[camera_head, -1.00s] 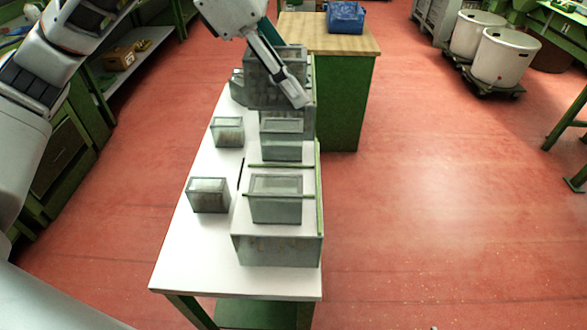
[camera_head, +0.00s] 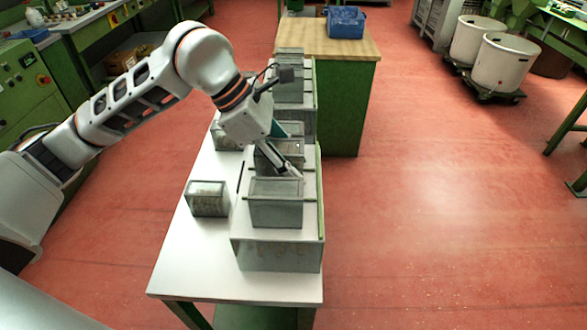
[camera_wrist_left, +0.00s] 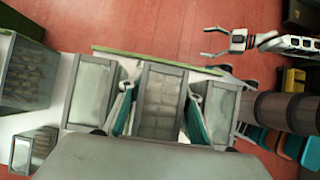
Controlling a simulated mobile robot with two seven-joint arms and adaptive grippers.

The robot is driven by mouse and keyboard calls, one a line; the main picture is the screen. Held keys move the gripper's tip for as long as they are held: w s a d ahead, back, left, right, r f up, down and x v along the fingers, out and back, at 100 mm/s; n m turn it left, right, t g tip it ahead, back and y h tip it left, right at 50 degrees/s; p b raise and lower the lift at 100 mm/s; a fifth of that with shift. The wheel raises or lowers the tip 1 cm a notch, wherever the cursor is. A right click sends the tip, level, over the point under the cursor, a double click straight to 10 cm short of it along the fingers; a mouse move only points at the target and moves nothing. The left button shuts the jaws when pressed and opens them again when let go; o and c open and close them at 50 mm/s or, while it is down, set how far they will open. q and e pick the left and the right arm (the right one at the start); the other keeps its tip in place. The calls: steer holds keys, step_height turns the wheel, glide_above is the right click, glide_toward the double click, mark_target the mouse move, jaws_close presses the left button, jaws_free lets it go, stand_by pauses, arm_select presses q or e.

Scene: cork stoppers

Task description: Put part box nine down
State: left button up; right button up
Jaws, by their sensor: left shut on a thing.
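My left gripper (camera_head: 292,162) is over the row of grey boxes on the white table. It is shut on a grey box (camera_wrist_left: 160,105), seen between its teal pads in the left wrist view. Pale contents show through the box's top. Another box (camera_head: 276,205) stands just nearer than the gripper, and one (camera_wrist_left: 92,88) stands on the far side. The gripper partly hides the held box in the head view, so I cannot tell whether its base touches the support. No number is readable. My right gripper (camera_wrist_left: 208,43) shows open and empty in the left wrist view.
A small grey box (camera_head: 207,199) stands at the left of the white table (camera_head: 190,265). More boxes (camera_head: 289,90) stand at the far end. A green rail (camera_head: 321,200) edges the right side. Beyond is a wooden-topped bench with a blue crate (camera_head: 345,22).

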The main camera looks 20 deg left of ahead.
arm_select(q)
steer(key=shift+f, duration=0.85)
steer(key=shift+f, duration=0.1)
steer(key=o, duration=0.9)
steer(key=shift+c, duration=0.2)
steer(key=v, duration=1.2)
